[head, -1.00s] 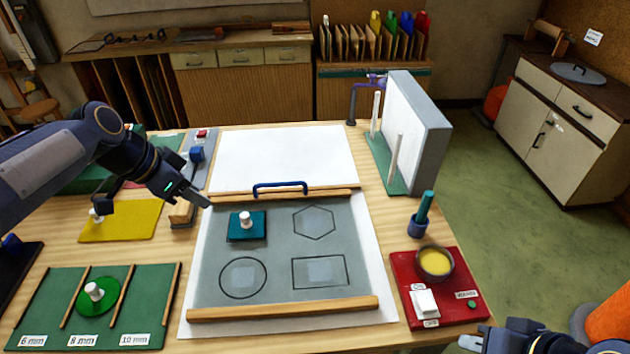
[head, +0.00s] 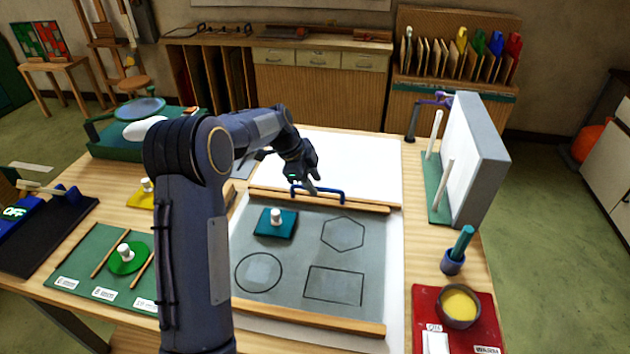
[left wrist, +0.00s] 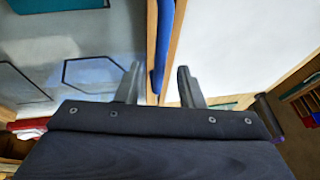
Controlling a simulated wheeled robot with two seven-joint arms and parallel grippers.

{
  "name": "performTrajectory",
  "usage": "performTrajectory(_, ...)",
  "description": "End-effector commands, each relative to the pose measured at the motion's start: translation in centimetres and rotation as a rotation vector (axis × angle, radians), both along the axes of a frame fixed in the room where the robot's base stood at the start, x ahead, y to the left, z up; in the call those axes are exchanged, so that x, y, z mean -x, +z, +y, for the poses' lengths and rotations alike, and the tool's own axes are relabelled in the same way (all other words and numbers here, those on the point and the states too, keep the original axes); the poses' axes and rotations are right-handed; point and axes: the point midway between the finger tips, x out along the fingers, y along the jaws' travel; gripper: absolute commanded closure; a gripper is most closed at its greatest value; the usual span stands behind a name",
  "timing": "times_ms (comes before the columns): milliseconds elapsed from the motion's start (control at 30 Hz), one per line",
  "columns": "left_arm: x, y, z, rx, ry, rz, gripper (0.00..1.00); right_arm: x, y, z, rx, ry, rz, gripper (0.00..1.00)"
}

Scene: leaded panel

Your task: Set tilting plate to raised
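The grey plate (head: 300,245) lies flat on the table, with hexagon, circle and rectangle outlines and wooden strips at its near and far edges. A blue bar handle (head: 330,192) is at its far edge. A teal square piece with a white knob (head: 276,225) sits on the plate. My left gripper (head: 312,188) is at the blue handle. In the left wrist view, the fingers of my left gripper (left wrist: 158,78) are apart, with the blue handle (left wrist: 165,45) lying between their lines. I cannot tell whether they touch it. My right gripper is out of view.
A white sheet (head: 350,160) lies behind the plate. An upright white-faced panel (head: 475,150) stands on a green base at the right. A red base with a yellow-filled bowl (head: 460,305) is at the near right. A green divided tray (head: 85,270) lies at the left.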

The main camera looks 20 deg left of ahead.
Motion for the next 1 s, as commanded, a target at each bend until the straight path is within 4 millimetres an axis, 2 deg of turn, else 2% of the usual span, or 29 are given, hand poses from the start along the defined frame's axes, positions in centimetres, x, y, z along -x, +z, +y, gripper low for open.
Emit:
performTrajectory(100, -0.22, -0.76, -0.29, 0.0, 0.001, 0.0, 0.66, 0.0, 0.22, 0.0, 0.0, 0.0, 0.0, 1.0)
performTrajectory(367, -0.27, -1.0, -0.33, -0.001, 0.001, 0.0, 0.66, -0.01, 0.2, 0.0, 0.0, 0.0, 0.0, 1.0)
performTrajectory(400, -0.27, -0.99, -0.34, -0.001, 0.001, 0.0, 0.67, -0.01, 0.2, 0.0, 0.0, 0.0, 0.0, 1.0)
performTrajectory(667, -0.26, -0.98, -0.32, -0.001, 0.001, 0.0, 1.0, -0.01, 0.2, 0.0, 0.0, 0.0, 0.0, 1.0)
performTrajectory(1000, -0.25, -0.9, -0.33, 0.0, 0.001, -0.003, 1.0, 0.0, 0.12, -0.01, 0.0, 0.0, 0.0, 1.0)
